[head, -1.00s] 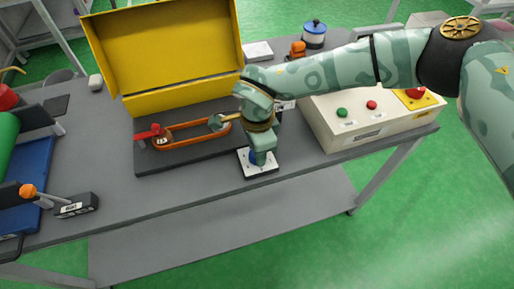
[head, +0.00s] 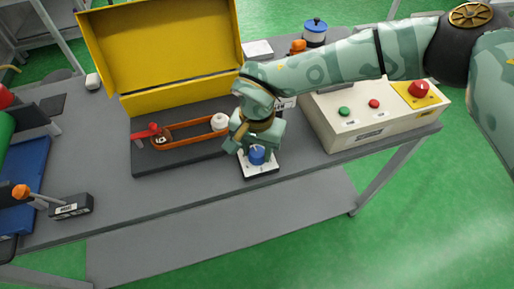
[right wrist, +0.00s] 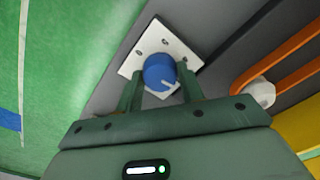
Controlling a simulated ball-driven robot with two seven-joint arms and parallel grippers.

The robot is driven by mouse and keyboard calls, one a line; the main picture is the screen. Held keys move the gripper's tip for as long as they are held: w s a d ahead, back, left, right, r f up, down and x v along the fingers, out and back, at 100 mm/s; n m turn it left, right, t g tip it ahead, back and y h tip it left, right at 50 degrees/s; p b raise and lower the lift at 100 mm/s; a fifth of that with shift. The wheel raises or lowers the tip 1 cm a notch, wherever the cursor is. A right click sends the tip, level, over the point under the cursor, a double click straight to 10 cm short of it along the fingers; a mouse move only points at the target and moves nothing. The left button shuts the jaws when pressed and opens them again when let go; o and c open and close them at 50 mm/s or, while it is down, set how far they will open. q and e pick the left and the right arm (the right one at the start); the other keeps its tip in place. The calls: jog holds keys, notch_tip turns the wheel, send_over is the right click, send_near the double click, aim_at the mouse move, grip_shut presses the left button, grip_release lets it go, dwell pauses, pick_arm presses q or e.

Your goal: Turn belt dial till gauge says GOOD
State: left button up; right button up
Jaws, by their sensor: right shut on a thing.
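The belt dial is a blue knob (head: 257,155) with a white pointer mark, on a white square plate (head: 259,171) at the table's front edge. My right gripper (head: 257,148) comes down over it. In the right wrist view the two fingers of my right gripper (right wrist: 160,82) stand on either side of the blue knob (right wrist: 159,70), shut on it. An orange belt (head: 187,142) runs round a white pulley (head: 220,122) on a dark base. A small white label or gauge (head: 286,103) is mostly hidden behind my right gripper; its reading cannot be told. My left gripper is not seen.
A yellow open cover (head: 163,50) stands behind the belt. A cream control box (head: 370,115) with green and red buttons is at the right. An orange-knobbed lever (head: 22,191) is at the left. The grey table front is clear.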

aim_at(257, 152)
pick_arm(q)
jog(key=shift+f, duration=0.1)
pick_arm(e)
jog(key=shift+w+n, duration=0.1)
jog(key=shift+n, duration=0.5)
jog(key=o, duration=1)
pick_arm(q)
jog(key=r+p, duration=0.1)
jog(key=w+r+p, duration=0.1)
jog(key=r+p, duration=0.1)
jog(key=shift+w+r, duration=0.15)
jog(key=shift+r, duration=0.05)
pick_arm(e)
notch_tip(257, 152, up, 16)
jog(key=shift+r, duration=0.15)
